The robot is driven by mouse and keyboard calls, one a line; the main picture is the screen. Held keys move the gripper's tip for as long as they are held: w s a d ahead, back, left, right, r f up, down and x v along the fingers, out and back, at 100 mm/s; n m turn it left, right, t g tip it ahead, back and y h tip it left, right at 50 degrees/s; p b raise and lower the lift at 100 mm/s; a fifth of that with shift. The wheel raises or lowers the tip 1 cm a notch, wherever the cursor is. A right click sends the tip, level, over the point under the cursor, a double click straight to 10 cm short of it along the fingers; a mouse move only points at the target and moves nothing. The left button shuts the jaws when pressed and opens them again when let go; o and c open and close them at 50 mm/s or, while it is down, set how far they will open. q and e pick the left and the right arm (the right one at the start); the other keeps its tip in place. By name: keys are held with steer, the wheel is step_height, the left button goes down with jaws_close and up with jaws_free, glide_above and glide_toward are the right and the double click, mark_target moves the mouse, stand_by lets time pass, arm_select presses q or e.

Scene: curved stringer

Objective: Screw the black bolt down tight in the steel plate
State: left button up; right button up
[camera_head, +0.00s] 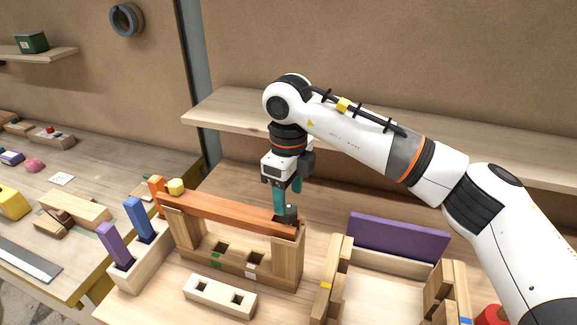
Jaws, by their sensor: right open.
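The black bolt (291,213) stands upright near the right end of the reddish-brown wooden beam (225,209). A small dark patch shows around its foot; I cannot clearly make out the steel plate there or how deep the bolt sits. My right gripper (289,201) points down from above, its teal fingers open at the bolt's head. One finger is on the near left side of the bolt and the other is farther back. I cannot tell whether either finger touches it. My left gripper is out of view.
A wooden block with purple and blue pegs (137,275) stands at left. A pale block with two square holes (219,296) lies in front. A wooden frame with a purple board (398,238) is at right. A shelf (225,110) runs behind my arm.

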mark_target(288, 208)
steer(key=shift+f+p, duration=0.6)
steer(key=shift+f, duration=2.15)
steer(key=shift+w, duration=0.1)
steer(key=shift+c, duration=0.6)
steer(key=c, duration=1.1)
steer(key=shift+o, duration=0.2)
steer(key=shift+f+m+b, duration=0.15)
steer(key=shift+m+b, duration=0.2)
steer(key=shift+m, duration=0.35)
steer(key=m, duration=0.3)
steer(key=shift+f+b, duration=0.1)
steer(key=shift+b, duration=0.3)
steer(key=m, duration=0.3)
steer(key=shift+f+m+b, duration=0.1)
steer(key=shift+m+b, duration=0.2)
steer(key=shift+f, duration=0.1)
